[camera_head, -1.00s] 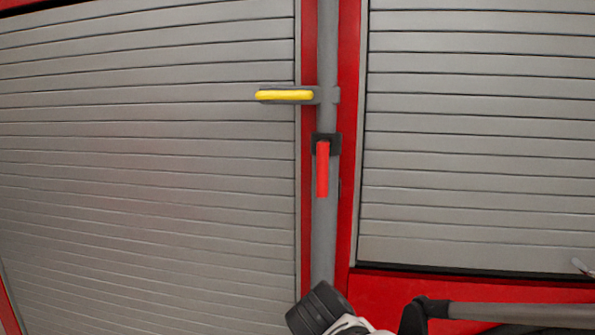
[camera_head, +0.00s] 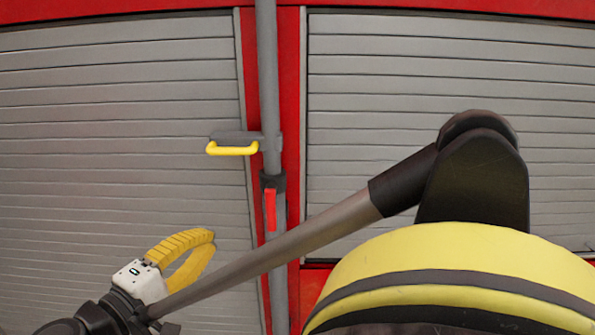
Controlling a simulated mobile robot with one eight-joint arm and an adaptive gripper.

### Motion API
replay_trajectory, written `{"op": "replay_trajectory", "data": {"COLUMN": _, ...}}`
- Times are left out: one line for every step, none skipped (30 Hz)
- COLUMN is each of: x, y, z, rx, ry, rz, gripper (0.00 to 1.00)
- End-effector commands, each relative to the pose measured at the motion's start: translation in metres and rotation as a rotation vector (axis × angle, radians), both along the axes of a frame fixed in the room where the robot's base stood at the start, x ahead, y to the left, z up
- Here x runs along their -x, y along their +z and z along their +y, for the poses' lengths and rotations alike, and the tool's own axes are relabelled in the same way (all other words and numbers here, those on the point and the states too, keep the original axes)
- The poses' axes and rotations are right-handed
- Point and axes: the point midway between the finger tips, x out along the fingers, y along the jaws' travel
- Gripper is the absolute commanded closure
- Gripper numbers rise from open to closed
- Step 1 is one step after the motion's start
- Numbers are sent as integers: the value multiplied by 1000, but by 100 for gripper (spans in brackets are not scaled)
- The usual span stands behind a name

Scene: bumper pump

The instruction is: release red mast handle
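The red mast handle (camera_head: 270,209) hangs down from a dark clamp (camera_head: 272,182) on the grey vertical mast (camera_head: 268,70). A yellow handle (camera_head: 232,149) on a grey bracket sticks out to the left, just above it. My arm crosses the lower part of the picture, in front of the mast below the red handle. The arm's wrist end is at the lower left, apart from the red handle.
Grey roller shutters stand left (camera_head: 110,150) and right (camera_head: 400,90) of the mast, framed by red panels (camera_head: 290,100). My yellow and black body part fills the lower right.

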Motion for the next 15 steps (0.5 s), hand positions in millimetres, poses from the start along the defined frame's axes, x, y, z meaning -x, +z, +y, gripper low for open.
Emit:
{"op": "replay_trajectory", "data": {"x": 1, "y": 3, "z": 3, "rx": 3, "ry": 7, "rz": -7, "gripper": 100}}
{"op": "replay_trajectory", "data": {"x": 1, "y": 3, "z": 3, "rx": 5, "ry": 8, "rz": -10, "gripper": 100}}
{"op": "replay_trajectory", "data": {"x": 1, "y": 3, "z": 3, "rx": 5, "ry": 9, "rz": -11, "gripper": 100}}
{"op": "replay_trajectory", "data": {"x": 1, "y": 3, "z": 3, "rx": 5, "ry": 9, "rz": -11, "gripper": 100}}
{"op": "replay_trajectory", "data": {"x": 1, "y": 2, "z": 3, "rx": 5, "ry": 8, "rz": -10, "gripper": 100}}
{"op": "replay_trajectory", "data": {"x": 1, "y": 2, "z": 3, "rx": 5, "ry": 8, "rz": -10, "gripper": 100}}
{"op": "replay_trajectory", "data": {"x": 1, "y": 2, "z": 3, "rx": 5, "ry": 8, "rz": -10, "gripper": 100}}
{"op": "replay_trajectory", "data": {"x": 1, "y": 2, "z": 3, "rx": 4, "ry": 8, "rz": -9, "gripper": 100}}
{"op": "replay_trajectory", "data": {"x": 1, "y": 2, "z": 3, "rx": 4, "ry": 8, "rz": -9, "gripper": 100}}
{"op": "replay_trajectory", "data": {"x": 0, "y": 2, "z": 2, "rx": 4, "ry": 7, "rz": -9, "gripper": 100}}
{"op": "replay_trajectory", "data": {"x": 0, "y": 2, "z": 2, "rx": 4, "ry": 7, "rz": -9, "gripper": 100}}
{"op": "replay_trajectory", "data": {"x": -2, "y": 2, "z": 1, "rx": 4, "ry": 6, "rz": -9, "gripper": 100}}
{"op": "replay_trajectory", "data": {"x": -4, "y": 2, "z": 0, "rx": 4, "ry": 6, "rz": -9, "gripper": 100}}
{"op": "replay_trajectory", "data": {"x": -6, "y": 2, "z": -1, "rx": 4, "ry": 6, "rz": -8, "gripper": 100}}
{"op": "replay_trajectory", "data": {"x": -10, "y": 2, "z": -3, "rx": 4, "ry": 5, "rz": -8, "gripper": 100}}
